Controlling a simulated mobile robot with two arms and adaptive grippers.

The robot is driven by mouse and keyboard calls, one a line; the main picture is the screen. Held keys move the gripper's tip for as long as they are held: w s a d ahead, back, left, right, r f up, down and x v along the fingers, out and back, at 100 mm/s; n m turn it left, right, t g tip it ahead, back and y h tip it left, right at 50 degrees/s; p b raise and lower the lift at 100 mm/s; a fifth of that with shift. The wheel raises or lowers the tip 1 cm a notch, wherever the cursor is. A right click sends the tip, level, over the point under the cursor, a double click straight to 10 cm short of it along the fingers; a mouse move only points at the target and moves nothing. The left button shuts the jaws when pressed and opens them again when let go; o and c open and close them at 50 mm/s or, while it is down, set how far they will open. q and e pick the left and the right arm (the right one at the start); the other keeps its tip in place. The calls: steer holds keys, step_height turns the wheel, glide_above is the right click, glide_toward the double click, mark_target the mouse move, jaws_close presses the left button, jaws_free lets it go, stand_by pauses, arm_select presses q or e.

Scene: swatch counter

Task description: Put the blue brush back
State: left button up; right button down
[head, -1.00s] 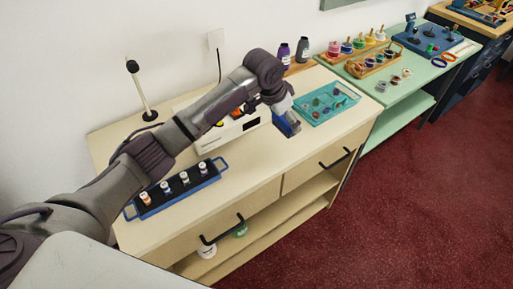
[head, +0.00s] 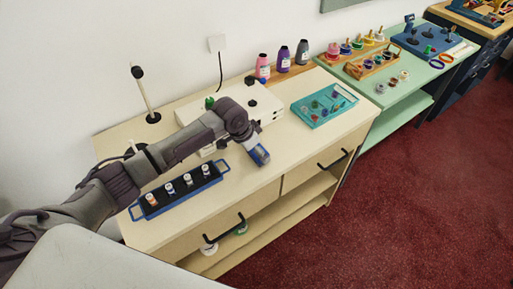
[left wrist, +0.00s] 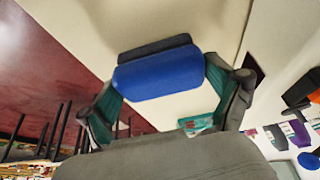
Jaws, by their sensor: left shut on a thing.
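My left gripper (head: 257,154) is shut on the blue brush, just right of the blue rack's right end. In the left wrist view, the brush (left wrist: 160,73) is a rounded blue block with a dark strip along its far side, held between the two green-padded fingers. In the head view little of the brush shows at the fingertips. The blue rack (head: 139,211) has a black inside, end handles and several small vials standing in it. My right gripper is out of view.
A white machine (head: 262,98) stands behind my arm, partly hidden. A teal tray (head: 299,111) with small coloured items lies to the right. Several bottles (head: 283,60) line the back. A thin black-topped stand (head: 146,97) is at the back left. The counter's front right is clear.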

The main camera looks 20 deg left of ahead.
arm_select(q)
steer(key=shift+f, duration=0.1)
steer(key=o, duration=0.9)
steer(key=b+v, duration=0.1)
steer(key=v, duration=1.1)
